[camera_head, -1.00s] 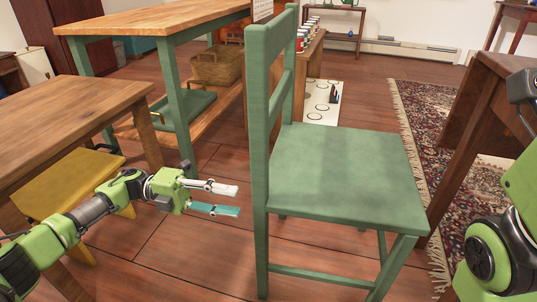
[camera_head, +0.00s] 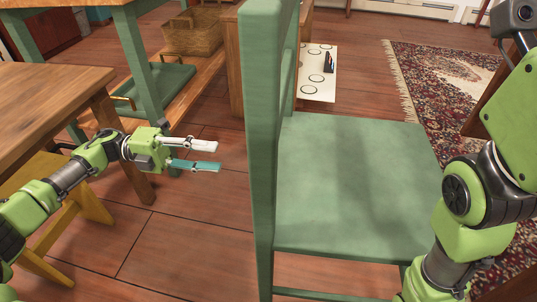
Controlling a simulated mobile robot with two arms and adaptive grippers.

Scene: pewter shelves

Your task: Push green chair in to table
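The green chair (camera_head: 350,185) stands in the middle of the view, with its tall backrest on the left and its seat reaching right. My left gripper (camera_head: 218,156) is open and empty, one finger white and one teal. Its fingertips point at the backrest from the left, with a visible gap. A dark wooden table (camera_head: 483,118) shows only as a sliver at the right, mostly hidden behind my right arm. My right arm passes in front of the seat's right edge and leaves at the bottom. My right gripper is out of view.
A wooden table (camera_head: 45,105) and a yellow stool (camera_head: 50,190) stand at the left. Behind are a green-legged bench with a basket (camera_head: 193,32) and a white board with rings (camera_head: 318,75). A patterned rug (camera_head: 440,85) lies at the right.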

